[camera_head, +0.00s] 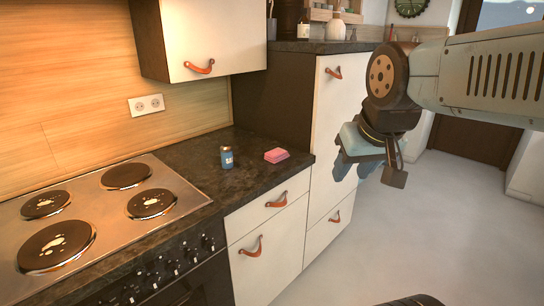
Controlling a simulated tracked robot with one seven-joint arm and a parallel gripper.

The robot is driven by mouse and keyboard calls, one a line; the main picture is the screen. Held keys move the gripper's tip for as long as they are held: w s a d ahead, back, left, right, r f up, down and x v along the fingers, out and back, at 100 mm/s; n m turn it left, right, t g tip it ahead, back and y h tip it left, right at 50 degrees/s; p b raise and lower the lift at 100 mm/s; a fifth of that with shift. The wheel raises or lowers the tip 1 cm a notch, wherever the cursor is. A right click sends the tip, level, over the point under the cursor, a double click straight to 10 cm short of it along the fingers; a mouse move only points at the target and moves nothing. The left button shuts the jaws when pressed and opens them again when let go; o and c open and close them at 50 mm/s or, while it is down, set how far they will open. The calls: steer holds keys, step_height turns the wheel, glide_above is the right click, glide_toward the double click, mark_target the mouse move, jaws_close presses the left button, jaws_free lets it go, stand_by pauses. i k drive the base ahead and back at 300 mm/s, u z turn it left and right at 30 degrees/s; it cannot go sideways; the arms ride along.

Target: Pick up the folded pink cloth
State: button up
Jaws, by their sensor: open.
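The folded pink cloth (276,156) lies on the dark countertop, close to its right front corner. It looks like a small, flat pink block. My gripper (358,177) hangs from my arm at the right, in front of the tall white cabinet in the picture. It is open and I see nothing between its fingers. It is to the right of the cloth and apart from it. My gripper's fingers are partly seen from the side.
A small blue jar (227,157) stands on the countertop (250,178) left of the cloth. A stove (110,215) with several round hotplates is further left. A wall cabinet (205,40) hangs above the counter. The tall cabinet (325,130) rises just behind it. Open floor (420,230) lies to the right.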

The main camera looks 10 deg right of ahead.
mark_target(274, 155)
steer(key=u, duration=0.1)
steer(key=i, duration=1)
steer(key=z, duration=0.1)
